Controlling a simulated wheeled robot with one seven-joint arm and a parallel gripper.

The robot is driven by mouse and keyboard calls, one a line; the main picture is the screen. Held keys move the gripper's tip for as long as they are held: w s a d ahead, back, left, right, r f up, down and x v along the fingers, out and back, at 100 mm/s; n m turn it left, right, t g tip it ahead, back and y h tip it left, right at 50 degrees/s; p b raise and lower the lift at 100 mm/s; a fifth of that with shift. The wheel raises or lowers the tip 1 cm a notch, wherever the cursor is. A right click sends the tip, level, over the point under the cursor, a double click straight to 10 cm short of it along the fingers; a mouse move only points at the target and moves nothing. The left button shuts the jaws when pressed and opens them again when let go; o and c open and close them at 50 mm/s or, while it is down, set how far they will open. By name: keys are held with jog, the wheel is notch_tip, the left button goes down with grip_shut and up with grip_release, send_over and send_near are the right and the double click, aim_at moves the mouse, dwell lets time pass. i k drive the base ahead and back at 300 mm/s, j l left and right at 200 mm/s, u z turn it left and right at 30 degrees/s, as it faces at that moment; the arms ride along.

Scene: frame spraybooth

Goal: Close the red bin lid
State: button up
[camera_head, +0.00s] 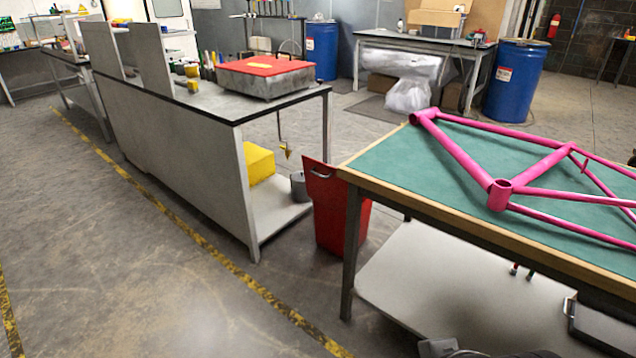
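The red bin (335,232) stands on the floor in the middle of the view, between the grey workbench and the green-topped table. Its red lid (321,192) looks raised and stands steeply at the bin's top, with a pale handle near the lid's upper edge. The table corner and leg hide part of the bin's right side, and I cannot see into it. My gripper is not recognisable in view. Only some grey and dark parts, perhaps of my arm, show at the bottom edge, well apart from the bin.
The green-topped table (390,164) with a pink bicycle frame (456,150) stands close on the bin's right. The grey workbench (190,150) is on the left, with a yellow box (259,163) on its lower shelf. The floor in front and left is clear.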

aim_at(323, 185)
jog(key=i+j, duration=0.4)
jog(key=i, duration=0.15)
jog(key=i+j, duration=0.45)
jog(key=i, duration=0.15)
jog(key=i+j, duration=0.4)
jog(key=i, duration=0.15)
jog(key=i+j+u, duration=0.1)
jog(key=i+j, duration=0.7)
jog(key=i, duration=0.35)
